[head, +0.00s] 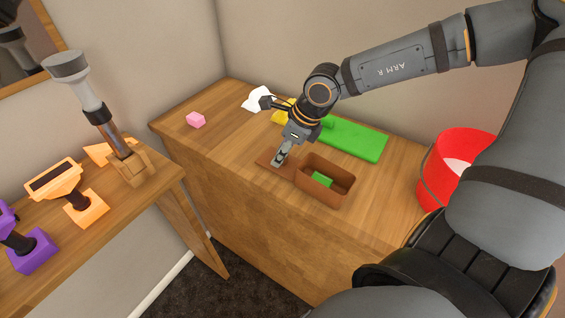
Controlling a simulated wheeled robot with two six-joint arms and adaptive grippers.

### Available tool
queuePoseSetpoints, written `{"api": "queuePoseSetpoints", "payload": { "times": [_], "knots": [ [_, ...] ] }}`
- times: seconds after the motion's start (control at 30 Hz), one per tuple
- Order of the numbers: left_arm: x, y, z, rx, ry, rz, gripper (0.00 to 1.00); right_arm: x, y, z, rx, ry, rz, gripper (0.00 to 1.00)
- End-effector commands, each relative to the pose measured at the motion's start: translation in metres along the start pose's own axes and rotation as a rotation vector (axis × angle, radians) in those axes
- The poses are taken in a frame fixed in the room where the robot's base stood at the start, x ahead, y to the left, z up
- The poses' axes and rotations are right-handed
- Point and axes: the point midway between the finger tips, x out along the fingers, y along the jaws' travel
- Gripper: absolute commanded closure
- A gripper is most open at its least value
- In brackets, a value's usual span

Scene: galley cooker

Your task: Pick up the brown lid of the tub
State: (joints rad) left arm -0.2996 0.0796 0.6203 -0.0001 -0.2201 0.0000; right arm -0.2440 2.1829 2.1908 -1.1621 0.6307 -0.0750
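The brown tub (346,181) stands open on the wooden counter, with a green item (322,180) inside it. A flat brown piece, which looks like the lid (264,160), lies on the counter against the left side of the tub. My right gripper (280,158) points down over the lid, its fingertips at or just above it. The gripper covers part of the lid, and I cannot tell whether the fingers are open or hold it. My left gripper is not in view.
A green board (355,140) and a yellow item (280,117) lie behind my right gripper. A red bucket (440,175) is at the right. The counter (225,150) is clear left of the lid.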

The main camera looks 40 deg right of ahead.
Motion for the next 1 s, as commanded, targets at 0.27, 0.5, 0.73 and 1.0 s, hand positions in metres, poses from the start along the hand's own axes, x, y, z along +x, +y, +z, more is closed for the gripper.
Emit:
{"api": "queuePoseSetpoints", "payload": {
  "times": [0.27, 0.5, 0.73, 1.0],
  "knots": [
    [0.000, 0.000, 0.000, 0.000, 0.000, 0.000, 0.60, 0.000, 0.000, 0.000, 0.000, 0.000, 0.000, 1.00],
    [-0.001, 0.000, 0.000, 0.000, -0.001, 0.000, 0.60, -0.009, -0.001, 0.004, 0.001, -0.002, -0.002, 1.00],
    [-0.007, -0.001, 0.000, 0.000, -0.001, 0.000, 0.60, -0.059, -0.002, 0.025, -0.001, -0.001, -0.006, 1.00],
    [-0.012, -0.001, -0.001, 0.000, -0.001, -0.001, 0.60, -0.092, -0.001, 0.038, 0.000, 0.001, -0.002, 1.00]
  ]
}}
